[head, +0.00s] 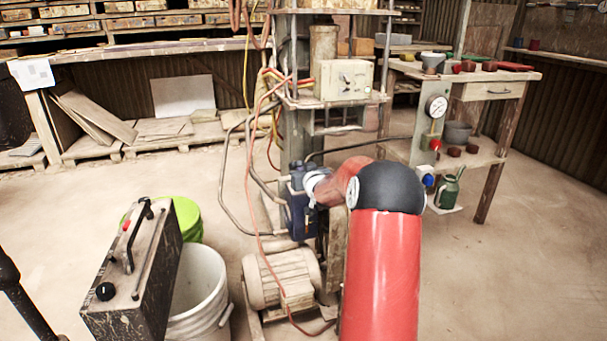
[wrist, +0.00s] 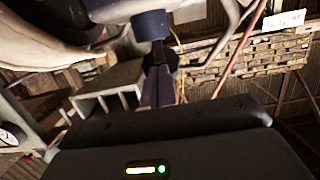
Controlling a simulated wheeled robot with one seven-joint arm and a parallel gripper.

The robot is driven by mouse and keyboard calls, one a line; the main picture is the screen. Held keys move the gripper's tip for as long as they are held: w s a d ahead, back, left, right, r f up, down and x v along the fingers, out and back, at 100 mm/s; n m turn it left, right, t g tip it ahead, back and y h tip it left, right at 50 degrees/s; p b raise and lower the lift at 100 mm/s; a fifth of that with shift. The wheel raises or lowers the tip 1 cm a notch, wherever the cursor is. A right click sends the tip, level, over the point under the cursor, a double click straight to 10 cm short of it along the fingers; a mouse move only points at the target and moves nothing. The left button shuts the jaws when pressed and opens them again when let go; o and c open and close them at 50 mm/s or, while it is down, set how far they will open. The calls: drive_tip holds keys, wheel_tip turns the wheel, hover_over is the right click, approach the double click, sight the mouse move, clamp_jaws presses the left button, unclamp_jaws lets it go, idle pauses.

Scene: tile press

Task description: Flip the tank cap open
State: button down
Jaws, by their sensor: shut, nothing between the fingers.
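A dark blue unit (head: 298,208), which may be the tank, stands at the foot of the press frame in the head view. My arm reaches to it, and its wrist end covers part of it. In the wrist view a dark blue rounded part (wrist: 150,24) shows at the top; I cannot tell whether it is the cap or whether it is open. My gripper (wrist: 158,58) is shut and empty, with its fingertips just below that part. I cannot tell if they touch it. In the head view my fingers cannot be made out.
A motor (head: 284,278) sits on the floor below the blue unit. Bent pipes and a red cable (head: 250,170) run close on the left. A white bucket (head: 200,290) and black case (head: 135,275) stand at front left. A workbench (head: 485,170) stands right.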

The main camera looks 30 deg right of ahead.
sight(299, 163)
drive_tip(key=shift+w+d+r+p, duration=0.15)
drive_tip(key=shift+w+r+p, duration=0.15)
drive_tip(key=shift+w, duration=0.3)
drive_tip(key=shift+w+d+r+p, duration=0.15)
drive_tip(key=shift+w+r+p, duration=0.1)
drive_tip(key=shift+w, duration=0.3)
drive_tip(key=shift+r+p+x, duration=0.2)
drive_tip(key=shift+p+x, duration=0.15)
drive_tip(key=shift+x, duration=1.15)
drive_tip(key=v, duration=1)
drive_tip(key=shift+r+b, duration=0.45)
drive_tip(key=shift+s, duration=0.1)
